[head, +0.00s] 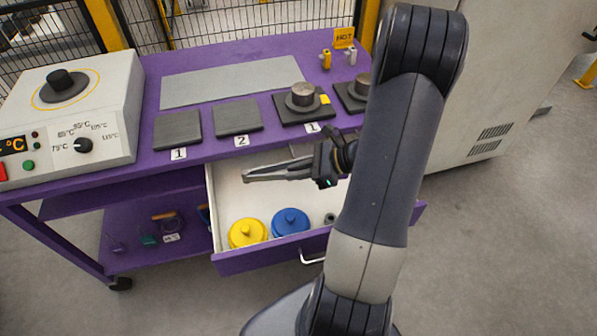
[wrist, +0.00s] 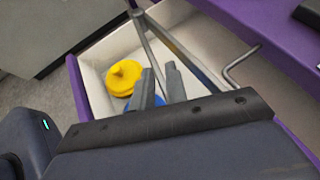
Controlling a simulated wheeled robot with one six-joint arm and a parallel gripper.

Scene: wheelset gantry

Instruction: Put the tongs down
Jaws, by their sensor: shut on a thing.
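The tongs (head: 275,173) are grey metal with two long arms, pointing left in the head view. My gripper (head: 322,165) is shut on them near their right end and holds them over the rear part of the open drawer (head: 232,262). In the wrist view the tong arms (wrist: 151,45) run up and away from my gripper (wrist: 163,88), above the white drawer interior. A height gap to the drawer floor is hard to judge. A yellow lidded piece (head: 247,233) and a blue one (head: 290,222) sit in the drawer, the blue one partly hidden by my fingers in the wrist view.
The purple bench top (head: 228,158) lies behind the drawer, with dark numbered pads (head: 238,117) and a metal cylinder (head: 303,95) on one pad. A white control box (head: 75,110) stands at left. A small grey piece (head: 330,219) lies in the drawer's right part. A bent rod (wrist: 240,65) shows in the wrist view.

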